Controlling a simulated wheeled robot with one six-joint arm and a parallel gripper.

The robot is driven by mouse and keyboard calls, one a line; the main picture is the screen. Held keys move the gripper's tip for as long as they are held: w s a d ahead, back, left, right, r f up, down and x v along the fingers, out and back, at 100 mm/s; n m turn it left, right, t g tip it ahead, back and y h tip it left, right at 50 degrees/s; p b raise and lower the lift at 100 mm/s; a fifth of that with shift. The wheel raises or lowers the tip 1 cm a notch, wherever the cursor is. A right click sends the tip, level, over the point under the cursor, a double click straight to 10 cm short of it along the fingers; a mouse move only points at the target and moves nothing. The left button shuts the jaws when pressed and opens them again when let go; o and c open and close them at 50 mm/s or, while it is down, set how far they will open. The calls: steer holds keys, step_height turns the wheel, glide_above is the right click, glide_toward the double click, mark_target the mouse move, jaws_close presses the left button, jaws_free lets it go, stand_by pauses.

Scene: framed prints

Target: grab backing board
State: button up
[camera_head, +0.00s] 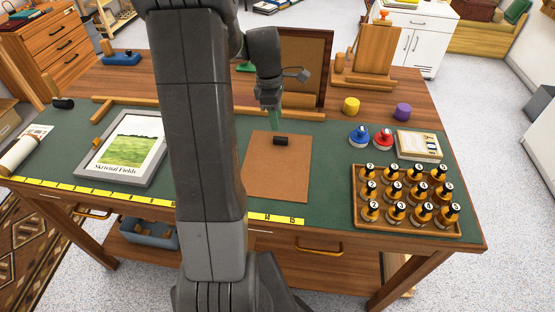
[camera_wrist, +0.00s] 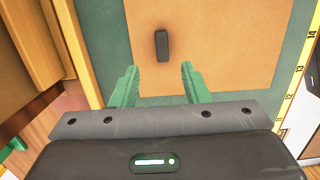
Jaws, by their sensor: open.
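The backing board (camera_head: 276,172) is a flat tan-brown rectangle lying on the green mat in the middle of the workbench. A small black block-like handle (camera_head: 281,141) sits on it near its far edge. My gripper (camera_head: 274,122) is above the board's far edge, just behind the handle, pointing down. In the wrist view the backing board (camera_wrist: 220,45) fills the upper middle, with the black handle (camera_wrist: 162,46) upright in the picture. The green fingers of my gripper (camera_wrist: 159,76) are spread apart and empty, with the handle ahead of the gap between them. They do not touch the handle.
A framed landscape print (camera_head: 127,146) lies left of my arm. A wooden tray of bottles (camera_head: 408,228) stands at the right, behind it blue and red round items and a boxed item. A brown upright panel (camera_head: 305,65) stands behind my gripper. A yellow ruler (camera_head: 275,218) runs along the front edge.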

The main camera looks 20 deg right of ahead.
mark_target(280, 138)
steer(key=f, duration=0.4)
steer(key=s+f, duration=0.1)
steer(key=f, duration=0.2)
steer(key=shift+d+f, duration=0.1)
steer(key=shift+d, duration=0.3)
steer(key=shift+c, duration=0.4)
jaws_close()
